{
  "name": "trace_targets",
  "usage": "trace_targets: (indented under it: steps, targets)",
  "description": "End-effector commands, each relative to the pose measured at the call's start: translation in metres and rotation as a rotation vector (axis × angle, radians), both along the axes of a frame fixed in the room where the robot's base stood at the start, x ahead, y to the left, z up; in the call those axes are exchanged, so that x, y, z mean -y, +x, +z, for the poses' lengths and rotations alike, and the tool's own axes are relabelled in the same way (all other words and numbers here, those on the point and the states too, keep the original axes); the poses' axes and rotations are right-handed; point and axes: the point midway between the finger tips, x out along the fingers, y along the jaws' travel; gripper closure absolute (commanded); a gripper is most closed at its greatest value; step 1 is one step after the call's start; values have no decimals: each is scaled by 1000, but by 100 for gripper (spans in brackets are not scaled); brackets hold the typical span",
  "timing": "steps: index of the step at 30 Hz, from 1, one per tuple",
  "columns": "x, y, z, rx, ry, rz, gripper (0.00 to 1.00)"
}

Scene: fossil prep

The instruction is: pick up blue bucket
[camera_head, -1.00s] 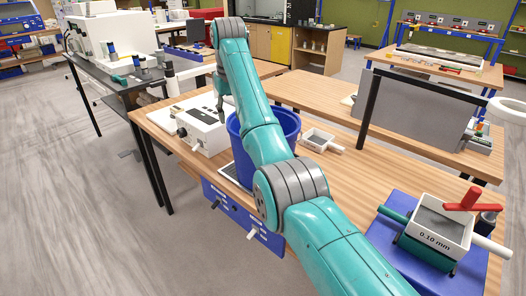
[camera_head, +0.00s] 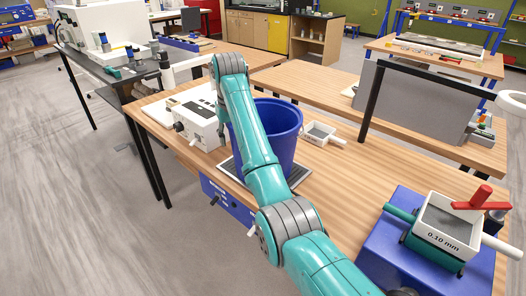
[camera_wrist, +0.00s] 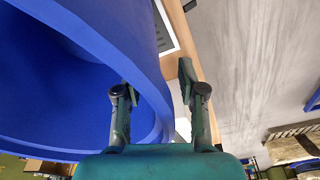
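The blue bucket (camera_head: 283,137) stands upright on a dark mat with a pale border on the wooden bench, partly covered by my teal arm. In the wrist view the bucket (camera_wrist: 75,75) fills the left side, its rim running diagonally down to the right. My gripper (camera_wrist: 157,88) is open, with its left finger over the bucket's inside and its right finger outside, so the rim lies between them. I cannot tell whether either finger touches the wall. In the head view my gripper is mostly hidden at the bucket's left edge.
A white box device (camera_head: 197,117) stands close left of the bucket. A small white tray (camera_head: 320,132) lies to its right. A grey panel (camera_head: 425,103) stands behind, and a sieve box marked 0.10 mm (camera_head: 443,232) sits at the front right. Bench between them is clear.

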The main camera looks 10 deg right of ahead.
Motion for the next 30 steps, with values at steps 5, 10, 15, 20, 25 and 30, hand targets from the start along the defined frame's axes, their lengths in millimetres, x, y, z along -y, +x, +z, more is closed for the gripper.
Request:
trace_targets:
  steps: [5,10,15,20,25,30]
  targets:
    - [0,-1,-2,1,0,0,60]
    - [0,-1,-2,0,0,0,60]
    - [0,-1,-3,0,0,0,60]
    - [0,-1,-5,0,0,0,60]
    - [0,-1,-7,0,0,0,60]
    - [0,-1,-7,0,0,0,60]
